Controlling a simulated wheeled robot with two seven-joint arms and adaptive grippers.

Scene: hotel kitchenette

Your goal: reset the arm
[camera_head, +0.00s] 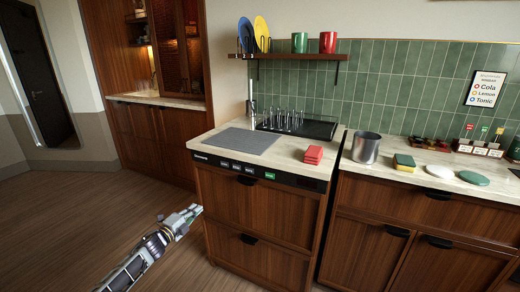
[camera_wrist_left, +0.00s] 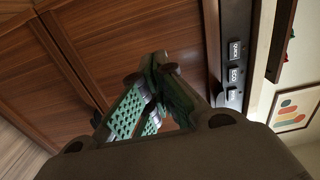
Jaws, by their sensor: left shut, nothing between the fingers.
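My left gripper (camera_head: 192,212) reaches in from the bottom left in the head view, in front of the wooden cabinet's left edge and below the counter top. It is shut and empty. In the left wrist view its green-padded fingers (camera_wrist_left: 155,70) meet at the tips, with the wooden cabinet front (camera_wrist_left: 130,40) behind them. Whether the fingers touch the cabinet cannot be told. My right gripper is not in view.
The dishwasher's button panel (camera_head: 240,167) runs under the counter edge. The floor (camera_head: 60,220) at left is clear.

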